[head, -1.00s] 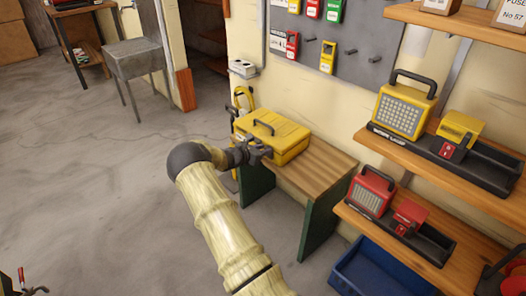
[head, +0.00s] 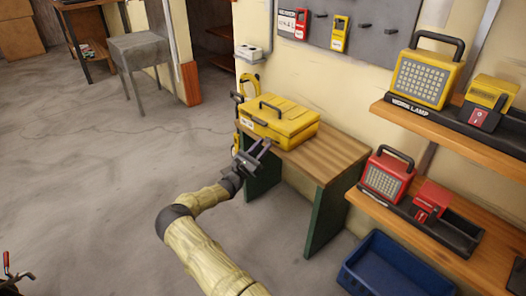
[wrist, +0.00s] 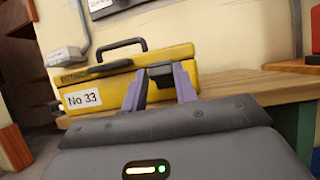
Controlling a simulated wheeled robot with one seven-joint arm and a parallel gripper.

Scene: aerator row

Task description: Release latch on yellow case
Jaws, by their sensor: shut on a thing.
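The yellow case (head: 284,122) lies closed on a wooden-topped bench, its dark handle (head: 270,104) standing up on the lid. In the wrist view the case (wrist: 115,85) shows a "No 33" label (wrist: 84,99) on its front left. A dark latch (wrist: 160,73) is on the front, right of the label, partly hidden by my fingers. My gripper (head: 259,150) reaches the case's front from the floor side. Its two purplish fingers (wrist: 160,86) stand on either side of the latch, shut on it. Their exact contact is hard to see.
The bench (head: 325,158) has bare wood to the right of the case. Shelves at right hold a yellow work lamp (head: 425,75) and a red lamp (head: 386,175). A blue bin (head: 395,270) stands below. The floor at left is open.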

